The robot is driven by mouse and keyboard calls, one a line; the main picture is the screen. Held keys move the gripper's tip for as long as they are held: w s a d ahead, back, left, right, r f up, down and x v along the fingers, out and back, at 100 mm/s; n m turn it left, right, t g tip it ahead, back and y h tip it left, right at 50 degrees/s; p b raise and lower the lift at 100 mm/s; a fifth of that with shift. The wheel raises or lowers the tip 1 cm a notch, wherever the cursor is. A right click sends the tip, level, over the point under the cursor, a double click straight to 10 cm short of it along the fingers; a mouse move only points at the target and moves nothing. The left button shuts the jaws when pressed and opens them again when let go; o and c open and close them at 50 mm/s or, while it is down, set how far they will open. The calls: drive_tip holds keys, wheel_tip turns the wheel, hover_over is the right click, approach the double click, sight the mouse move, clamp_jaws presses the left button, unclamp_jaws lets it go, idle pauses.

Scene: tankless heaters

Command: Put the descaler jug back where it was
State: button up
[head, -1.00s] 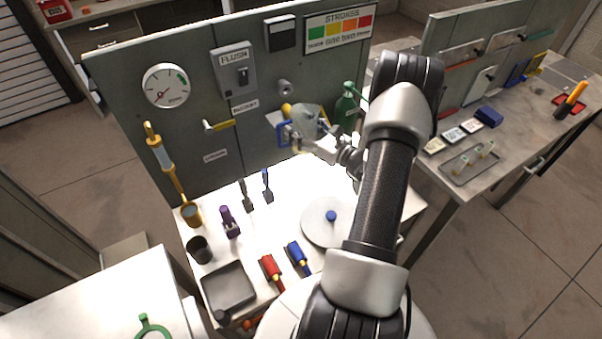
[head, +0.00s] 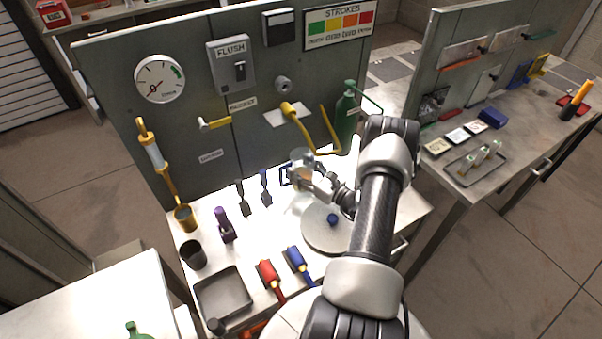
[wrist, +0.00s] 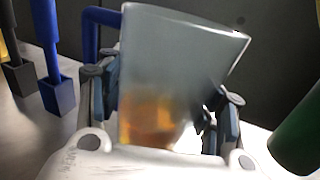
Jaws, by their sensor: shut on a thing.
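A translucent jug (head: 301,160) with a blue handle (head: 286,176) is held in my gripper (head: 306,175), low over the back of the white bench in front of the grey panel. I take it as the descaler jug. In the wrist view the jug (wrist: 180,65) fills the middle between both fingers (wrist: 165,110); it looks near upright, with amber colour low in it and its blue handle at the left. My gripper is shut on its sides. Whether the jug's base touches the bench is hidden.
A yellow pipe (head: 300,125) juts from the panel above. A green bottle (head: 346,118) stands right of the jug. Blue (head: 265,195) and dark (head: 240,200) tools stand to its left. A round grey lid (head: 325,235) with a blue knob lies in front.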

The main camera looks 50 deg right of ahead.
drive_tip(key=shift+f, duration=0.5)
drive_tip(key=shift+f, duration=0.15)
drive_tip(key=o, duration=1.4)
drive_tip(key=shift+c, duration=0.2)
